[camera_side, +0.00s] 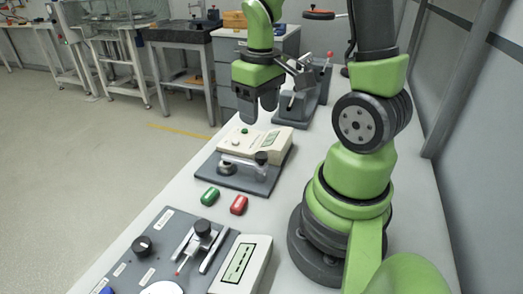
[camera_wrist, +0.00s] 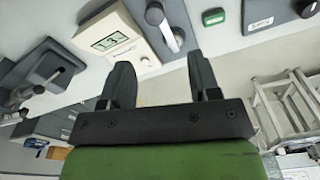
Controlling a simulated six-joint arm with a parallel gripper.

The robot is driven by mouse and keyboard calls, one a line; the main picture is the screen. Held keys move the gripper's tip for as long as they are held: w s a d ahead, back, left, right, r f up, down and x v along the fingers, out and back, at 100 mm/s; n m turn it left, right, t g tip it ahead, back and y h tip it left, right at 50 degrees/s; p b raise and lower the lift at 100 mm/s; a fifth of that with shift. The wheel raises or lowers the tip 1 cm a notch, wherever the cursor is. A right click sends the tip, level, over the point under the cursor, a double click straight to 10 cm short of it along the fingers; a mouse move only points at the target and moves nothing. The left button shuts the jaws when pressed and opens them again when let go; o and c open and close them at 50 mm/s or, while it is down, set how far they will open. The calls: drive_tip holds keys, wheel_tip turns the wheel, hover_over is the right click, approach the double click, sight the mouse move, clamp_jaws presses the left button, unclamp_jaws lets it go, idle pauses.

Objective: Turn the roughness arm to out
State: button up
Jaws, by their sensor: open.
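The roughness tester is a cream box (camera_side: 256,143) on a dark grey base plate (camera_side: 262,186), in the middle of the bench in the side view. It also shows in the wrist view, with a lit display (camera_wrist: 110,41). My gripper (camera_side: 256,104) is open and empty, pointing down above the far side of the tester. Its two fingers (camera_wrist: 160,75) are apart and touch nothing.
A green block (camera_side: 210,196) and a red block (camera_side: 239,205) lie nearer the camera. A grey panel (camera_side: 205,262) with a knob, a slider and a readout fills the foreground. A grey fixture (camera_side: 300,103) with a red-balled lever stands behind my gripper.

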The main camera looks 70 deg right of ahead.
sight(262, 154)
drive_tip(key=f, duration=1.1)
drive_tip(key=shift+s+d, duration=0.15)
drive_tip(key=shift+d, duration=0.2)
clamp_jaws()
